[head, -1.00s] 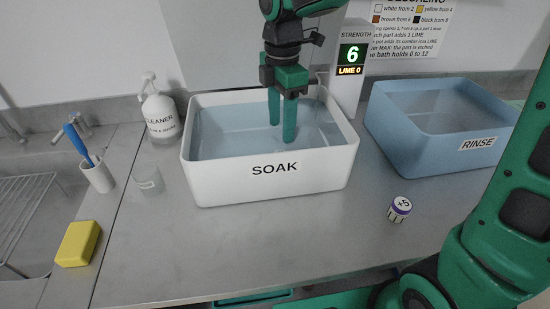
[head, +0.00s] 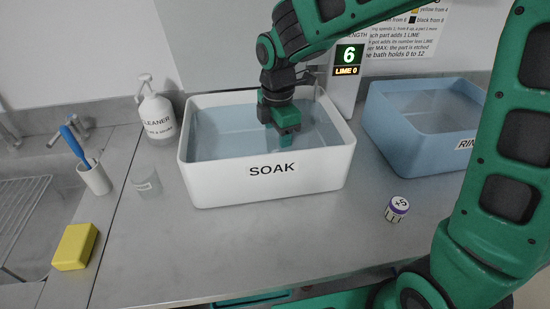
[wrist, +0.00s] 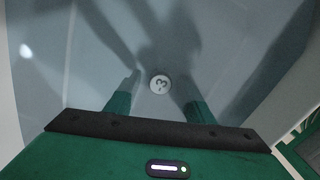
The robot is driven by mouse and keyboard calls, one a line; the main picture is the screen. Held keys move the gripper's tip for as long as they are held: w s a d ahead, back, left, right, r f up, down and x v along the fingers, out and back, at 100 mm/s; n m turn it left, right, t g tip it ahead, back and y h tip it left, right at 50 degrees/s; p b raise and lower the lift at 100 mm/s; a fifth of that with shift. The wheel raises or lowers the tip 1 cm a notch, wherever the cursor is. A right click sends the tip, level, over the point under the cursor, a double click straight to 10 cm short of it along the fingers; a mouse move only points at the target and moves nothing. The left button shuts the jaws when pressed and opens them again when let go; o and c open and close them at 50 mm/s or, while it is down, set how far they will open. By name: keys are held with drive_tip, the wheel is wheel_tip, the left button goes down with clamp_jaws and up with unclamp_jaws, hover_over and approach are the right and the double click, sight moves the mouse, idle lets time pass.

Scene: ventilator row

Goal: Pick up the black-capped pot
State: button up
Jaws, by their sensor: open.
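My gripper (head: 285,143) points down into the white SOAK tub (head: 272,186), its fingers partly below the liquid. In the wrist view my gripper (wrist: 160,98) is open, with one finger on each side of a small round pot top (wrist: 160,85). That top is pale and marked with what looks like "-3". It lies between and just beyond the fingers, not visibly gripped. I cannot make out a black cap on it. In the head view this pot is hidden. Another pot (head: 397,209), marked "+5" with a purple band, stands on the counter at right.
A blue RINSE tub (head: 420,118) stands to the right. Behind the SOAK tub a display (head: 348,58) reads 6 and LIME 0. A cleaner bottle (head: 157,118), a clear cup (head: 146,182) and a yellow sponge (head: 75,246) are at left. The front counter is mostly clear.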

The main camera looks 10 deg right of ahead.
clamp_jaws()
drive_tip(key=shift+r, duration=0.1)
wheel_tip(320, 180, up, 28)
idle(0.8)
